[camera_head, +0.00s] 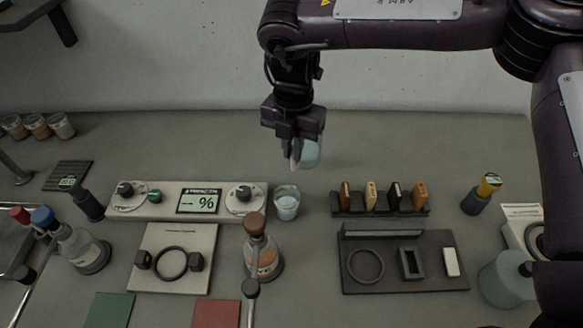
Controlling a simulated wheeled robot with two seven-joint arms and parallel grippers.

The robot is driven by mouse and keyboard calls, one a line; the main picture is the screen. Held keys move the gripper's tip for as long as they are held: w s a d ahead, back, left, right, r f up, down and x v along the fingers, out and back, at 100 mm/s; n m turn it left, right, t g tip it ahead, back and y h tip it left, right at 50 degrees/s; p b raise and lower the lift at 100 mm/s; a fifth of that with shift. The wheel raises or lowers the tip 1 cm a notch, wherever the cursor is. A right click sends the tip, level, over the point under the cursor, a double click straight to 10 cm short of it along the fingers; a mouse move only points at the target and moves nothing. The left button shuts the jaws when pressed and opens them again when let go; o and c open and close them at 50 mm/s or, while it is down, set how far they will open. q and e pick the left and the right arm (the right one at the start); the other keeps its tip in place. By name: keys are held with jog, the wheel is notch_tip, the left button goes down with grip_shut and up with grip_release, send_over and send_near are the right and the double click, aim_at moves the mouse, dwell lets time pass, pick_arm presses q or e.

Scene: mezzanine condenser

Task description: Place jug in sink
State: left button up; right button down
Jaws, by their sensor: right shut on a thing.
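My right gripper (294,150) hangs above the back part of the counter, shut on a small pale blue cup-like vessel, which I take to be the jug (311,153). The fingers hide part of the jug, and it is held up clear of the counter. A metal basin edge at the far left, which looks like the sink (12,246), is mostly cut off by the frame. My left gripper does not show.
A glass beaker (287,205) stands below the gripper, beside a control panel (170,207). A brown-capped bottle (262,259), a blue-capped flask (78,249) and a dark tray (405,282) stand nearer. The back counter strip is mostly clear.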

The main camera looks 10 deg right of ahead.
aim_at(292, 168)
notch_tip(292, 168, down, 6)
jog(key=shift+f+p, duration=0.15)
jog(key=shift+p, duration=0.5)
jog(key=shift+f, duration=0.55)
jog(key=shift+f, duration=0.2)
jog(key=c, duration=1.5)
grip_release()
